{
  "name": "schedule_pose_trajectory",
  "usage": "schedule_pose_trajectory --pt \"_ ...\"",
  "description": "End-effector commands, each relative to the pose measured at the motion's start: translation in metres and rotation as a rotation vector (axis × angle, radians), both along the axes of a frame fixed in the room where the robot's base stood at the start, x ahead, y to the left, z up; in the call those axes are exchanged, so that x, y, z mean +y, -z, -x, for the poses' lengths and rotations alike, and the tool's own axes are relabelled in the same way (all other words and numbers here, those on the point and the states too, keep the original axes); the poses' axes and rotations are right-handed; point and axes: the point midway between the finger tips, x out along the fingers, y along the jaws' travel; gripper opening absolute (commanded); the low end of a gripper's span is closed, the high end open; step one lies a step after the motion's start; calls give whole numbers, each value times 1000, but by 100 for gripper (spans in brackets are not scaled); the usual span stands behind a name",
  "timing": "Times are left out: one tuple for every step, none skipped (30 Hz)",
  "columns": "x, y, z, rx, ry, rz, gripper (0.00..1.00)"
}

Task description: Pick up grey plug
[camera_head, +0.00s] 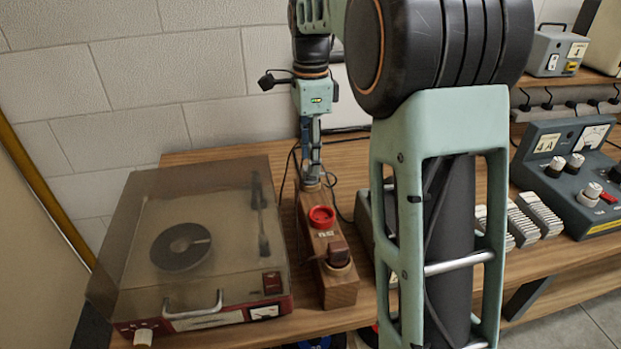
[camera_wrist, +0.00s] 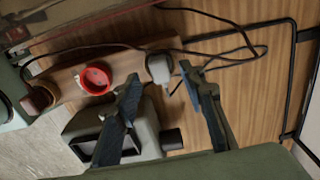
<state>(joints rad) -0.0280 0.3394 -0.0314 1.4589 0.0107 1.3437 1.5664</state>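The grey plug (camera_wrist: 158,68) sits at one end of a wooden socket block (camera_wrist: 66,80) in the wrist view, with a dark cable nearby. My gripper (camera_wrist: 160,74) is open, with one finger on each side of the plug and a visible gap at both sides. In the head view my gripper (camera_head: 312,178) points down at the far end of the wooden block (camera_head: 340,289). It mostly hides the grey plug there.
The block also bears a red socket (camera_head: 321,217) and a brown plug (camera_head: 338,253). A record player (camera_head: 200,240) with a tinted lid stands close on the left. A grey device (camera_wrist: 140,125) lies beside the block. Loose cables (camera_wrist: 230,45) run across the wooden table.

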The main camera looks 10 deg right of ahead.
Motion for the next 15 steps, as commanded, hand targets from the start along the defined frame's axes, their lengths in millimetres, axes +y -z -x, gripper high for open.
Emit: schedule_pose_trajectory --pt "-1 11 1 4 1 0 38" --pt "-1 15 1 3 1 0 38" --pt "-1 20 1 2 1 0 38" --pt "-1 23 1 3 1 1 38" --pt "-1 26 1 2 0 1 38" --pt "0 28 1 1 0 1 38" --pt "0 29 0 0 0 1 38" --pt "0 30 0 0 0 1 38" --pt "0 30 0 -1 0 1 38" --pt "0 30 0 -1 0 1 38" --pt "0 30 0 -1 0 1 38" --pt "0 30 0 -1 0 0 38" --pt "0 30 0 -1 0 0 38" --pt "0 30 0 -1 0 0 38" --pt "0 30 0 -1 0 0 33"
